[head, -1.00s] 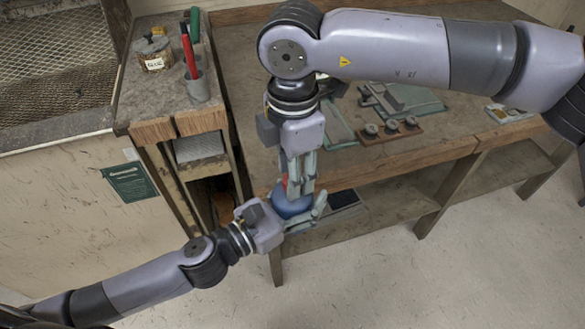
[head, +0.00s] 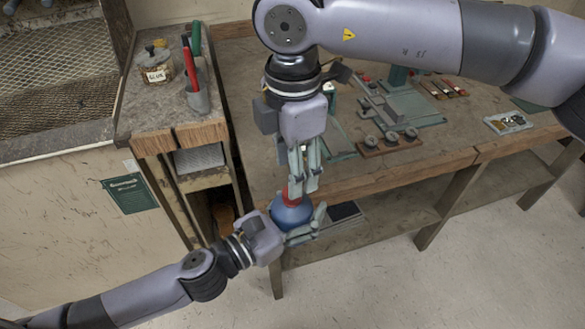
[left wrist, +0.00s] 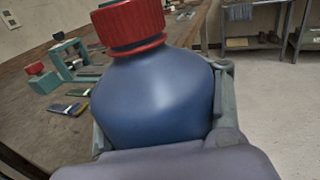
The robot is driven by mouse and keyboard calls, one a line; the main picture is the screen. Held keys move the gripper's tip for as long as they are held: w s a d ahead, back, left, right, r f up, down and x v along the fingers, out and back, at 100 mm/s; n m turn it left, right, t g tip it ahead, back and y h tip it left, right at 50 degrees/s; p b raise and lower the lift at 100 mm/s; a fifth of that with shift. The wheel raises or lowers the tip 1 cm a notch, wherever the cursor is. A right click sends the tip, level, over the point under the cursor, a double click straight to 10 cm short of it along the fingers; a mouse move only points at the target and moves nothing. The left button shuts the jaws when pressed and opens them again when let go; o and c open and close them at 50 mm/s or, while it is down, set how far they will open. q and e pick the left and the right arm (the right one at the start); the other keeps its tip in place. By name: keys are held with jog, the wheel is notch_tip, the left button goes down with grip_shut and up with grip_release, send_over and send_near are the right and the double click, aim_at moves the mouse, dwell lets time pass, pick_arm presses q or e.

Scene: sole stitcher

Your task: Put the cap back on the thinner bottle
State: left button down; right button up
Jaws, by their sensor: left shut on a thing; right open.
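A blue bottle (head: 291,214) with a red cap (head: 292,192) is held by my left gripper (head: 303,229), in front of the workbench's front edge. The left wrist view shows the blue bottle (left wrist: 155,100) close up between my fingers, with the red cap (left wrist: 130,24) sitting on its neck; the cap's top is cut off by the frame edge. My right gripper (head: 304,188) points down just above the bottle, its fingers open beside the cap. In the head view those fingers partly cover the cap, and I cannot tell whether they touch it.
The workbench (head: 390,163) carries a wooden block with round knobs (head: 390,141) and a small tray (head: 508,122). Open floor (head: 480,270) lies at the lower right.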

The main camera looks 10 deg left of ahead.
jog(key=shift+c, duration=0.3)
jog(key=n, duration=0.3)
jog(key=shift+r, duration=0.15)
jog(key=n, duration=0.5)
jog(key=shift+r+n, duration=0.25)
jog(key=shift+n, duration=0.05)
jog(key=n, duration=0.3)
jog(key=shift+r+n, duration=0.15)
jog(key=shift+n, duration=0.25)
jog(key=n, duration=0.5)
jog(key=shift+r, duration=0.3)
jog(key=n, duration=0.4)
jog(key=shift+r, duration=0.15)
jog(key=n, duration=0.5)
jog(key=shift+r+n, duration=0.25)
jog(key=shift+n, duration=0.05)
jog(key=n, duration=0.7)
jog(key=shift+r, duration=0.35)
